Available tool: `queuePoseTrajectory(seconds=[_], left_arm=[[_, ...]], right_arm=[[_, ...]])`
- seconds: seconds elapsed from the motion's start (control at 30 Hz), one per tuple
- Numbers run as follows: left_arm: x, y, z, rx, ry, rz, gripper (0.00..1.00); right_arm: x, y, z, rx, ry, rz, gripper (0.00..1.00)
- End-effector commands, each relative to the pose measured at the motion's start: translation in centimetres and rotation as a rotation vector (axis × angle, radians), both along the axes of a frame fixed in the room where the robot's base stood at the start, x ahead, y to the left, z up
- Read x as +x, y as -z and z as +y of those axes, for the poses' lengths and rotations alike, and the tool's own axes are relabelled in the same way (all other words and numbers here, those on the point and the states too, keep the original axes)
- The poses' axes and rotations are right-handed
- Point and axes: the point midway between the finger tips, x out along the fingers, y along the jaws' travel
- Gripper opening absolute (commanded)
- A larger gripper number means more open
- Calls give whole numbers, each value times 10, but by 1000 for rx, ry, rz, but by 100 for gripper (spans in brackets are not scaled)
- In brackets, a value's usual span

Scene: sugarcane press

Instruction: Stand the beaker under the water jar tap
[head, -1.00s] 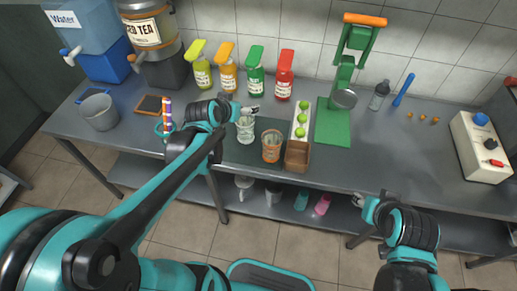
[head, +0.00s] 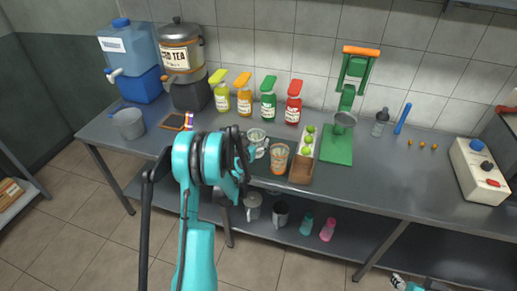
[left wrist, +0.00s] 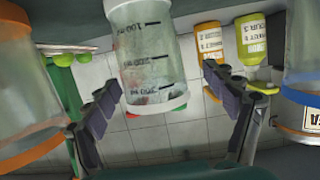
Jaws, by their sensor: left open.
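The clear beaker (head: 257,138) stands on the dark mat on the counter, partly hidden by my left gripper. In the left wrist view, which is upside down, the beaker (left wrist: 148,55) with its volume marks is between the spread fingers of my left gripper (left wrist: 175,105). The gripper is open around it; I cannot tell whether a finger touches it. The water jar (head: 128,48) stands on a blue block at the far left, its white tap (head: 115,72) towards the front. My right gripper (head: 398,282) is at the bottom edge, too small and cut off to read.
An orange-rimmed glass (head: 279,158) stands just right of the beaker. A blue-rimmed vessel (left wrist: 302,50) is on the other side. A grey bucket (head: 129,124) stands in front of the water jar. The iced tea urn (head: 180,50) and several syrup bottles line the back.

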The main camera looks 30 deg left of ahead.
Motion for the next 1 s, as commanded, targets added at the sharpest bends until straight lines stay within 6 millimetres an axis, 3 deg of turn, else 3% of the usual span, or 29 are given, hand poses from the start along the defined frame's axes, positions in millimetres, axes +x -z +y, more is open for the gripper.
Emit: queuePoseTrajectory(seconds=[0.33, 0.63, 0.67, 0.87, 1.0], left_arm=[[46, 19, 3, 1, 2, 1, 85], [53, 19, 5, 1, 0, 1, 85], [53, 19, 5, 1, 0, 1, 82], [53, 19, 5, 1, 0, 1, 30], [53, 19, 5, 0, 1, 1, 27]], right_arm=[[0, 21, 0, 0, 0, 0, 40], [0, 21, 0, 0, 0, 0, 40], [0, 21, 0, 0, 0, 0, 40], [0, 21, 0, 0, 0, 0, 40], [0, 21, 0, 0, 0, 0, 40]])
